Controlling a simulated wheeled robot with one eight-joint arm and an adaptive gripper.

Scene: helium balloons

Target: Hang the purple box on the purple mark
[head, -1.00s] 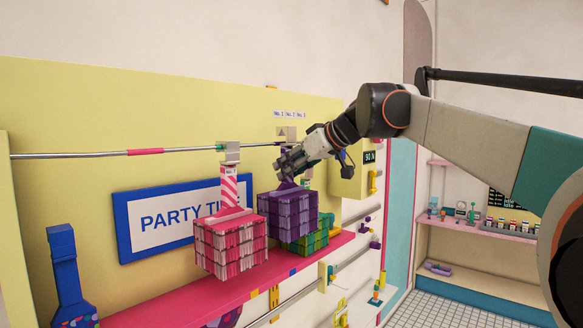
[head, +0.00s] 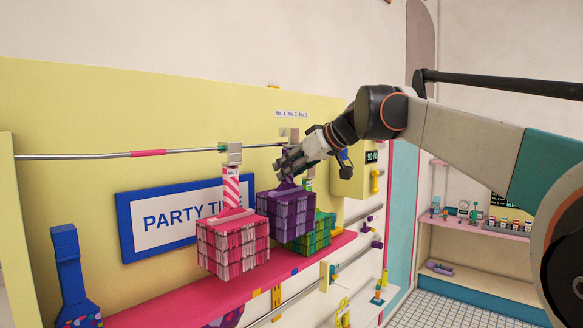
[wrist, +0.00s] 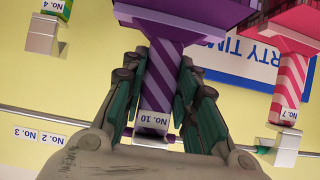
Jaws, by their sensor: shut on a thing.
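The purple box (head: 287,214) hangs from my gripper (head: 290,165), between the pink and green boxes and above the pink shelf. In the wrist view, my gripper (wrist: 165,115) is shut on its purple striped strap (wrist: 163,75), labelled No. 10. The box body (wrist: 190,10) is cut off at the top of that view. A steel rail (head: 85,154) runs along the yellow wall and passes behind the strap.
The pink box (head: 233,245) hangs by its No. 7 strap close on the left. The green box (head: 318,235) is close behind on the right. The pink shelf (head: 150,311) lies below. A red mark (head: 147,154) is on the rail's open left part.

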